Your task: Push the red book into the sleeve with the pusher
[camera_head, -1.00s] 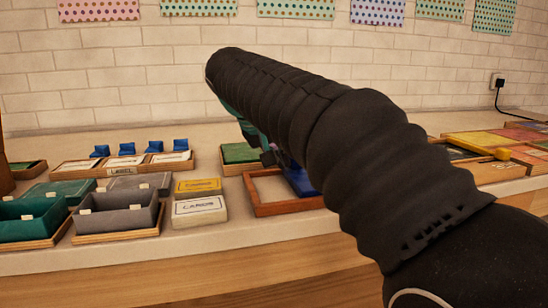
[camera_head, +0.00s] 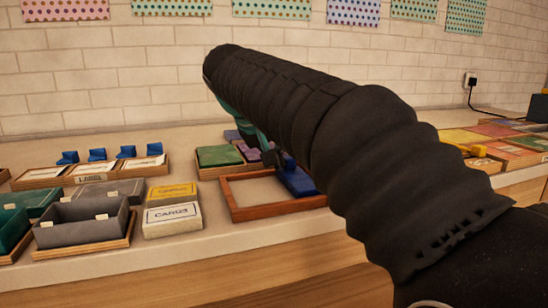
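My gripper (camera_head: 268,154) is at the far end of my black-sleeved arm, mostly hidden behind it. Only a teal part and a dark finger-like tip show, so its opening cannot be told. It appears above or near a tray with a green block (camera_head: 220,156) and a purple block (camera_head: 254,150). I cannot make out a red book, and I cannot identify the sleeve. A yellow handle-like piece (camera_head: 478,150) on the right may be the pusher, but this is unclear.
An empty reddish wooden frame (camera_head: 230,204) lies on the counter, with a blue block (camera_head: 298,182) at its back right. Card boxes (camera_head: 172,218), a grey bin (camera_head: 84,228) and a label tray (camera_head: 90,180) stand left. Flat coloured panels (camera_head: 498,131) lie right. A wall is behind.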

